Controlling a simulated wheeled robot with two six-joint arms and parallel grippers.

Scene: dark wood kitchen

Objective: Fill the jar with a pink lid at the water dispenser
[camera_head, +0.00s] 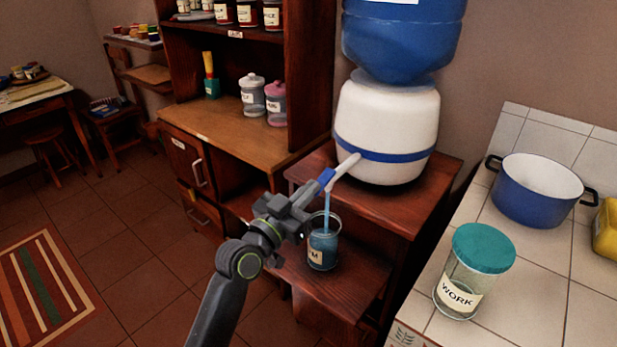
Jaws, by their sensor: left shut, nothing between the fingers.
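A jar with a pink lid (276,99) stands on the wooden cupboard, right of a jar with a white lid (252,95). The water dispenser (387,125) is white with a blue band and a blue bottle on top. Its spout has a blue tip (326,178). A bluish stream (327,208) runs from it into an open glass jar (322,249) on the lower shelf. That jar holds blue liquid and has a label, partly hidden, ending in M. My left gripper (308,196) is shut at the spout's tip, seemingly touching it. My right gripper is out of view.
A jar with a teal lid labelled WORK (463,277) stands on the tiled counter (525,312) at right. A blue pot (535,192) and a yellow object (606,229) are behind it. Floor at left is open, with a striped rug (42,285).

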